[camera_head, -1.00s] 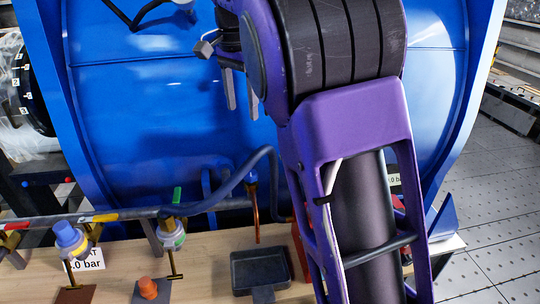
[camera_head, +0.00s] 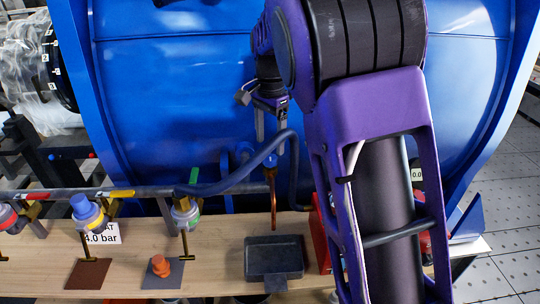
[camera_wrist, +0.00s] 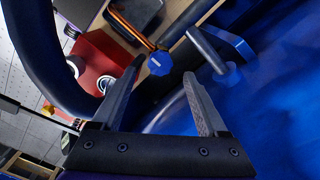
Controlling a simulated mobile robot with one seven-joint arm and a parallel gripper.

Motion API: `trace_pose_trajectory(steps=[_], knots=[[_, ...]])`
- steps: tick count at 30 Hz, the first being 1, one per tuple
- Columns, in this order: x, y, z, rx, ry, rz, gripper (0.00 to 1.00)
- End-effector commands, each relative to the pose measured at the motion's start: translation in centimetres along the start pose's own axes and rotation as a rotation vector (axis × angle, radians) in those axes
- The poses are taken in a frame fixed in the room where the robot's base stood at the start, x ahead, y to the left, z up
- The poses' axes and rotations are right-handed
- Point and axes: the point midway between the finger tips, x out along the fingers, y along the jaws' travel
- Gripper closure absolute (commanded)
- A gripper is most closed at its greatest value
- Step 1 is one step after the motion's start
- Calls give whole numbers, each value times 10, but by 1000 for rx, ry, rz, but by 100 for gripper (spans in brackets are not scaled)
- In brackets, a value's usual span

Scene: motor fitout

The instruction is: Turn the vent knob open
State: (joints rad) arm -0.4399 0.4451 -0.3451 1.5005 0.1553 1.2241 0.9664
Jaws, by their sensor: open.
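A small blue knob (camera_head: 270,162), which looks like the vent knob, sits at the top of a thin copper pipe (camera_head: 273,200) beside the dark blue hose. In the wrist view the knob (camera_wrist: 160,64) is a faceted blue disc just beyond and between my fingertips. My gripper (camera_head: 270,136) points down just above the knob, open and empty. In the wrist view its two fingers (camera_wrist: 164,72) are spread wide on either side of the line to the knob. I cannot tell whether either finger touches it.
A dark hose (camera_head: 235,184) curves close beside the knob. A large blue housing (camera_head: 170,90) stands right behind. On the wooden bench are a black tray (camera_head: 275,262), an orange knob (camera_head: 161,266), a blue-capped fitting (camera_head: 86,209) and a red block (camera_head: 322,235).

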Motion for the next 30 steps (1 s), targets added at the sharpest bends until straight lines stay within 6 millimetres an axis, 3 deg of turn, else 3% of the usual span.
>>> trace_pose_trajectory(steps=[3,7,20,30], knots=[[23,0,0,0,-1,1,24],[37,0,0,1,-1,0,24],[45,0,0,1,0,-1,26],[45,0,0,1,0,-1,87]])
